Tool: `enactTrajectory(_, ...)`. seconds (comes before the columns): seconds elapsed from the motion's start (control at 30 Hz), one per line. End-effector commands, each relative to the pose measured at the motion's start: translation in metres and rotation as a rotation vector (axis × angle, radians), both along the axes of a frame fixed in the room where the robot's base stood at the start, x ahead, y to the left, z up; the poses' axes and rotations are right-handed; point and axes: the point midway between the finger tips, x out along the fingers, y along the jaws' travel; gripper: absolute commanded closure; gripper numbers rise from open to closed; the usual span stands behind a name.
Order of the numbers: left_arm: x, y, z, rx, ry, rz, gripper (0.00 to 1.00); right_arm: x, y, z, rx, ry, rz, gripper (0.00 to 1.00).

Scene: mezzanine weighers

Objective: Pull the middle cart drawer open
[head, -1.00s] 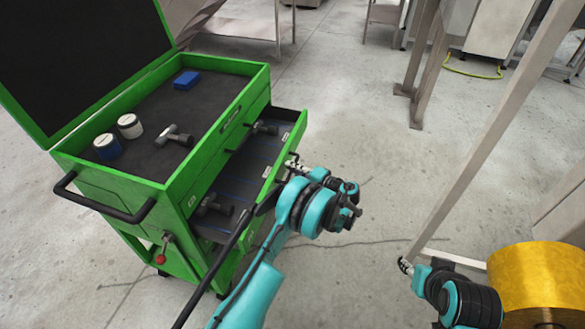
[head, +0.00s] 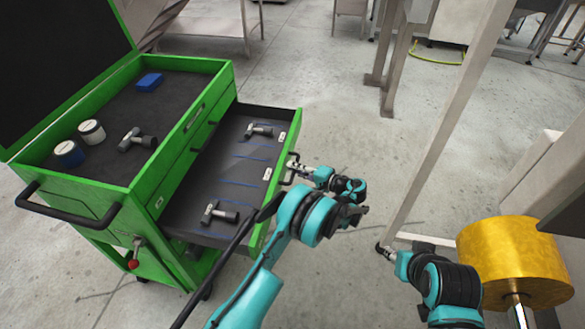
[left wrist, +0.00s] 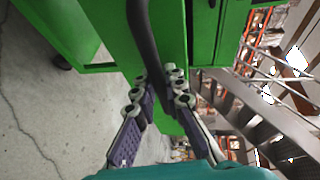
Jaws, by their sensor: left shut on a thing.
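The green tool cart (head: 105,170) stands at the left in the head view. Its middle drawer (head: 225,170) is pulled well out to the right, showing a dark lined inside with two hammer-like tools, one (head: 258,130) at the back and one (head: 218,212) nearer. My left gripper (head: 292,168) is at the drawer's front, shut on its handle. In the left wrist view the dark handle bar (left wrist: 143,38) runs between the fingers (left wrist: 160,92), before the green front. My right gripper (head: 384,250) is apart from the cart at the lower right, and its jaws are too small to read.
The cart's open top holds a blue block (head: 149,82), two jars (head: 92,132) and another hammer-like tool (head: 136,140). A yellow cylinder (head: 515,255) and a pale post (head: 450,130) stand at the right. Grey floor (head: 330,90) beyond the drawer is clear.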

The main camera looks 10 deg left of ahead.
Motion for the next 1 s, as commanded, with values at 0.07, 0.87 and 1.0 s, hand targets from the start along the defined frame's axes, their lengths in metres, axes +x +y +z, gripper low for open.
enactTrajectory(0.07, 0.0, 0.0, -0.001, -0.001, 0.0, 0.0, 1.0, 0.0, 0.0, 0.0, 0.0, 0.0, 0.0, 0.6)
enactTrajectory(0.87, -0.019, -0.043, 0.009, -0.001, 0.0, -0.004, 0.68, 0.0, 0.0, 0.0, 0.0, 0.0, 0.0, 0.6)
enactTrajectory(1.0, -0.032, -0.07, 0.014, -0.001, 0.0, -0.004, 0.68, 0.0, 0.0, 0.0, 0.0, 0.0, 0.0, 0.6)
